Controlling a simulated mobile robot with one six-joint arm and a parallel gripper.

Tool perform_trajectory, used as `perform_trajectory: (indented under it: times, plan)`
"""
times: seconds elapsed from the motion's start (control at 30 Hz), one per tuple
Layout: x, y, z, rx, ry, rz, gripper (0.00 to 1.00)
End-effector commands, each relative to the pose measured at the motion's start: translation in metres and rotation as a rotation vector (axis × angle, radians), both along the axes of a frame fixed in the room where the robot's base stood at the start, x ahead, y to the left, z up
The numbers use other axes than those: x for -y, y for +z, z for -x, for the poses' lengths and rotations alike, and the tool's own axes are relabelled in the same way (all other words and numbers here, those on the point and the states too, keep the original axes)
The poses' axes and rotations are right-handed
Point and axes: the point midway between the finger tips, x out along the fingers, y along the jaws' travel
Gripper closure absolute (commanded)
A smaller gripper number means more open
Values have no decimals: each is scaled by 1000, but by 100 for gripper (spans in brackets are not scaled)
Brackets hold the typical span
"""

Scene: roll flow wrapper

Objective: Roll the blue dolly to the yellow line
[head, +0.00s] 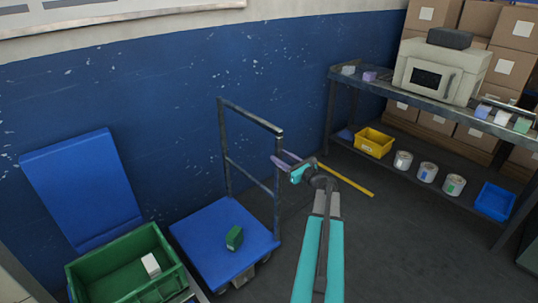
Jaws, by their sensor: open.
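The blue dolly (200,240) stands on the floor by the blue wall. Its dark metal handle frame (252,118) rises at the far side. A small green block (235,237) lies on its deck. The yellow line (347,180) runs across the floor to the right of the dolly, partly hidden behind my arm.
A green crate (112,250) with a white block stands left of the dolly, before a leaning blue panel (83,190). A metal shelf (405,92) at right holds a machine (440,70), with a yellow bin (373,143), cans and a blue bin (495,201) below. Floor between looks clear.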

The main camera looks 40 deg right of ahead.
Motion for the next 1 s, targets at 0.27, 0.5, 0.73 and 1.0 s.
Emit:
perform_trajectory:
  times: [0.27, 0.5, 0.73, 1.0]
  plan:
    - [3, 0, -38, 0, 3, 1, 59]
    - [4, 0, -54, 0, 0, 1, 59]
    - [4, 0, -56, 0, 0, 0, 59]
    - [4, 0, -56, 0, 0, 0, 81]
